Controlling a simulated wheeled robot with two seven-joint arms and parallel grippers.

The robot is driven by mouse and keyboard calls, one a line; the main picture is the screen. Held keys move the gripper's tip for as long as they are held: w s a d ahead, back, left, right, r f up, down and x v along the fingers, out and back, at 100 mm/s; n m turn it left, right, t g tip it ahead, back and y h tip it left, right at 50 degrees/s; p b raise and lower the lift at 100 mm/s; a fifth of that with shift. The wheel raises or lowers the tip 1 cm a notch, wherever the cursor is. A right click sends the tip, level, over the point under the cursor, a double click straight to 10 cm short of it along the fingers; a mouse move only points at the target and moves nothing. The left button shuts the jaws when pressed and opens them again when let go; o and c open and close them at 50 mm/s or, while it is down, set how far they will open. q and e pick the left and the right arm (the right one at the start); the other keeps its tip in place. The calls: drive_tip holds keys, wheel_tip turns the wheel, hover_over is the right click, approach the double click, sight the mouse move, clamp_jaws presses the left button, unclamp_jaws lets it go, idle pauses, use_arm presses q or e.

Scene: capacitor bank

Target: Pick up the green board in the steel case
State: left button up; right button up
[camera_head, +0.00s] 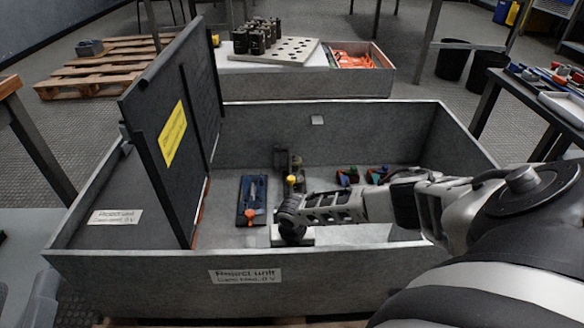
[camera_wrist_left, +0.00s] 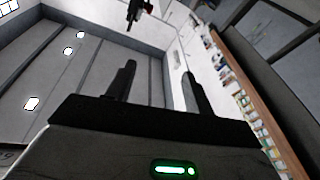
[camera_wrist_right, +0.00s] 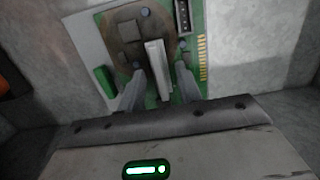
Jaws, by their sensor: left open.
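The steel case (camera_head: 250,262) is a grey open box with its dark lid raised at the left. My right gripper (camera_head: 291,228) reaches down inside it, near a pale flat piece on its floor. In the right wrist view the green board (camera_wrist_right: 199,22) lies under my right gripper (camera_wrist_right: 159,74), with a round brown patch and a dark connector. A pale upright tab (camera_wrist_right: 155,62) stands between the two fingers; whether they touch it is unclear. The head view mostly hides the board. My left gripper (camera_wrist_left: 158,78) is open and empty, and shows only in its wrist view.
The case also holds a dark blue piece with an orange tip (camera_head: 251,203) and small coloured parts (camera_head: 347,176). The raised lid (camera_head: 172,95) blocks the left side. A perforated plate (camera_head: 288,53) with dark cylinders stands behind. A side table (camera_head: 545,110) is at the right.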

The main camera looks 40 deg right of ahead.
drive_tip(key=shift+r, duration=0.1)
clamp_jaws()
